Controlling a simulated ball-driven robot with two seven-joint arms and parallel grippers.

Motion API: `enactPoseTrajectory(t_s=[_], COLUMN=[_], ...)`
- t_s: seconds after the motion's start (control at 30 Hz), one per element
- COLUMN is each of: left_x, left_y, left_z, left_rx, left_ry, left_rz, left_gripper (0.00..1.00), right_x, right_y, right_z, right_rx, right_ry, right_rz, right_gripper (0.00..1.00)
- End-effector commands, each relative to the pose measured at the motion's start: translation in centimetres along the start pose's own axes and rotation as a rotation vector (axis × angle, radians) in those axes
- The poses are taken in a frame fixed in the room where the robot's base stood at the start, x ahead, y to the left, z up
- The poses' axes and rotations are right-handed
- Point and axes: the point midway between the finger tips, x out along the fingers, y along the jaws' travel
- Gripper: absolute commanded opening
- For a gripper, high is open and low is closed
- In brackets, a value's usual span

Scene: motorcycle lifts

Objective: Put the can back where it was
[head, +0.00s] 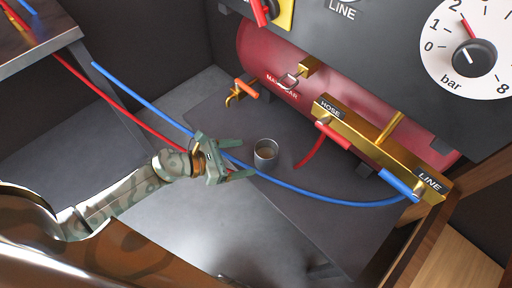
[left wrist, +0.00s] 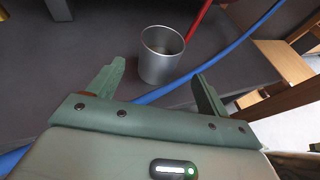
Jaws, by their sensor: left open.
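The can (head: 265,152) is a small grey metal cup, open at the top, standing upright on the dark floor plate. It also shows in the left wrist view (left wrist: 161,56), beyond and between my fingertips. My left gripper (head: 246,157) is open and empty, with its fingers pointing at the can from the left in the head view. In the left wrist view a gap shows between the fingertips (left wrist: 160,80) and the can. A brownish inside shows in the can in the head view. My right gripper is not in view.
A blue hose (head: 310,190) runs across the plate, close past the can and by my left gripper. A red hose (head: 312,148) lies right of the can. A red tank (head: 290,75) with a brass manifold (head: 375,142) stands behind. A grey bench (head: 40,45) is at upper left.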

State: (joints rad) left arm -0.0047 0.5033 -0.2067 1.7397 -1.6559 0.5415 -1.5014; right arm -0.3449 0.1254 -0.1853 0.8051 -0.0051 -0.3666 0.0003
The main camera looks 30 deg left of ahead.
Motion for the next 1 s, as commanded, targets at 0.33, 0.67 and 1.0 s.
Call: enactPoseTrajectory(t_s=[0.33,0.67,1.0], left_x=[-3.2,-3.8,-18.0], left_y=[0.0,0.5,-14.4], left_z=[0.0,-6.5,-37.3], left_rx=[0.001,-0.490,-2.309], left_ry=[0.000,0.018,-0.033], left_rz=[0.000,0.144,1.264], left_gripper=[0.79,0.79,0.79], right_x=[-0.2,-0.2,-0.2], right_y=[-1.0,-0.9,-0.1], right_z=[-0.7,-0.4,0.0], right_rx=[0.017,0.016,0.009], right_ry=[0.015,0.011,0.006], right_rz=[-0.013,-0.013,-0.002], right_gripper=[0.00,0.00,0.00])
